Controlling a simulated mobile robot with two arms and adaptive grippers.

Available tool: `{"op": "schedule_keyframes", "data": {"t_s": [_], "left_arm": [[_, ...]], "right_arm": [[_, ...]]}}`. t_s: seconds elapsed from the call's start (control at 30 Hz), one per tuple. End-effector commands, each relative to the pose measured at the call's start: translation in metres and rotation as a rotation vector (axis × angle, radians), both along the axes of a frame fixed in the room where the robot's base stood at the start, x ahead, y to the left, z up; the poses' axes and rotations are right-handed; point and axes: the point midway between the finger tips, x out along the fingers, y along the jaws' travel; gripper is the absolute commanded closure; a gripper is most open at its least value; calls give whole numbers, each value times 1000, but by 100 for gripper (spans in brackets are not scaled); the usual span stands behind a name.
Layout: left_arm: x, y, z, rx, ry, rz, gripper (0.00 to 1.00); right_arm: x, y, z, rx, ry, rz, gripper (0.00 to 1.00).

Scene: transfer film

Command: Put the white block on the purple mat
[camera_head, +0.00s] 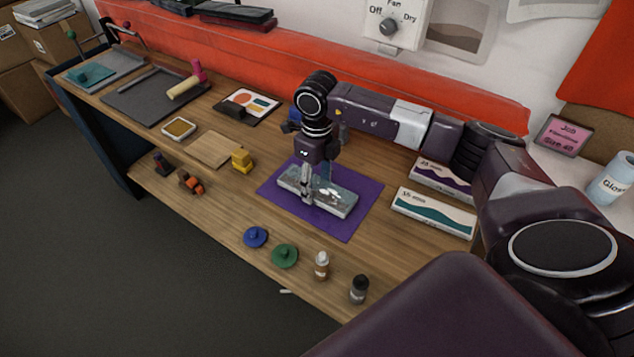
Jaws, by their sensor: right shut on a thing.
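The purple mat (343,229) lies flat on the wooden table, right of the middle. The white block (338,200), a long pale grey-white slab with a shiny, mottled top, lies flat over the mat, its length running from upper left to lower right. The gripper hides part of the block. My left gripper is not in view.
Two flat boxes (433,211) lie right of the mat. A yellow block (242,160) stands to its left. Blue (255,237) and green (285,256) round pieces and two small bottles (322,265) stand along the front edge. A dark tray (150,95) with a roller lies at the far left.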

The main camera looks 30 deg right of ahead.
Motion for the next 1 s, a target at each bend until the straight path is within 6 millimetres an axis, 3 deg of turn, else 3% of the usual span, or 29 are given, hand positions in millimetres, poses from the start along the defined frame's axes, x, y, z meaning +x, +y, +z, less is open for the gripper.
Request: {"op": "schedule_keyframes", "data": {"t_s": [0.1,0.13,0.3,0.7,1.0], "left_arm": [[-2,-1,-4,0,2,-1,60],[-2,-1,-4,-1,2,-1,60],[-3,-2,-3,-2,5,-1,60],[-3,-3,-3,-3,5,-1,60],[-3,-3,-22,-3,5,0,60]], "right_arm": [[0,0,-4,0,0,0,77],[0,0,-4,0,0,0,49],[0,0,-2,0,0,0,32],[1,0,6,-1,-3,0,32],[2,0,68,0,-5,1,32]]}}
